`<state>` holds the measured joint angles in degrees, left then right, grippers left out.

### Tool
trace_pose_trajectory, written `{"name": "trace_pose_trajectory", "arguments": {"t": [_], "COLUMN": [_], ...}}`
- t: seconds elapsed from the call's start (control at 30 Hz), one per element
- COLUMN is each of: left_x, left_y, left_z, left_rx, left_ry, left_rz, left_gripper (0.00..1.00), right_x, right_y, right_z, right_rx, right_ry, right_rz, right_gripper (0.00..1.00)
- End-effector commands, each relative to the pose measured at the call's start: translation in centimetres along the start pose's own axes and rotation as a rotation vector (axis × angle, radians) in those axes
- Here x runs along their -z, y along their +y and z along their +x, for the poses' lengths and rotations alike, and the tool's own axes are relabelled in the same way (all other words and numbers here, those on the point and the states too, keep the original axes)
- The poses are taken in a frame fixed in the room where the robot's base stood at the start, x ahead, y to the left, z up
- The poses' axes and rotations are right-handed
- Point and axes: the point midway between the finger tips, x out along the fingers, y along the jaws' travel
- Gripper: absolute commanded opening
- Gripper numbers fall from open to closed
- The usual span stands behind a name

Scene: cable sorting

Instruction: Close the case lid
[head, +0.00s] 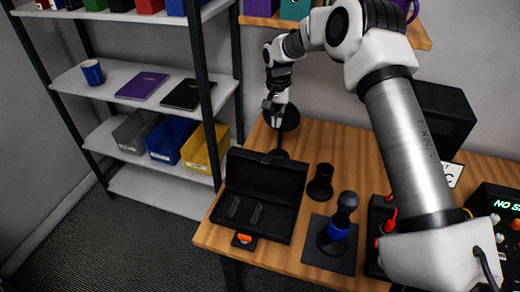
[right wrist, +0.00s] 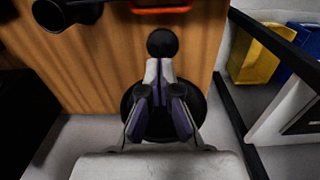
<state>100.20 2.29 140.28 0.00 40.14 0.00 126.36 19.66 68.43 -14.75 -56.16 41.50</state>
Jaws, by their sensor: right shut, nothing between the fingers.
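The black case (head: 268,222) sits open at the left front of the wooden table. Its lid (head: 266,175) stands up at the back, leaning away. Two dark grey pieces lie in the base, and an orange-marked part (head: 243,239) shows at the front edge. My right gripper (head: 275,119) is beyond the lid, above the table's far left, apart from the case. In the right wrist view its fingers (right wrist: 157,70) are together and empty. My left gripper is in neither view.
A black stand with a round disc (head: 290,118) is close by my right gripper. A black cup-like holder (head: 320,184) and a blue-collared black tool (head: 341,222) on a dark mat (head: 342,262) stand right of the case. Shelves with bins (head: 172,140) are at left.

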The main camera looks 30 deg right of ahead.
Motion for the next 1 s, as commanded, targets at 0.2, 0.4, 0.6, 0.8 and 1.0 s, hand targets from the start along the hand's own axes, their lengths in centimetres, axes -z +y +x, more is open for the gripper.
{"name": "trace_pose_trajectory", "arguments": {"t": [0.2, 0.4, 0.6, 0.8, 1.0], "left_x": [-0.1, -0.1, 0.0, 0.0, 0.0], "left_y": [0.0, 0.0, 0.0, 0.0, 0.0], "left_z": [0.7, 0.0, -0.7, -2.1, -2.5], "left_rx": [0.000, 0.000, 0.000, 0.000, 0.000], "left_ry": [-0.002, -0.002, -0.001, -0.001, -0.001], "left_rz": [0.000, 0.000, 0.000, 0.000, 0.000], "left_gripper": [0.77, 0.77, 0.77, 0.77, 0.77], "right_x": [0.1, 0.0, 0.0, -2.3, -3.7], "right_y": [0.1, 0.1, 0.1, 0.0, 0.1], "right_z": [1.4, 4.8, 9.3, 9.4, 9.3], "right_rx": [-0.001, -0.003, -0.003, 0.001, 0.000], "right_ry": [0.000, -0.002, -0.002, 0.000, 0.000], "right_rz": [0.004, 0.002, 0.002, -0.001, 0.001], "right_gripper": [0.00, 0.00, 0.00, 0.00, 0.00]}}
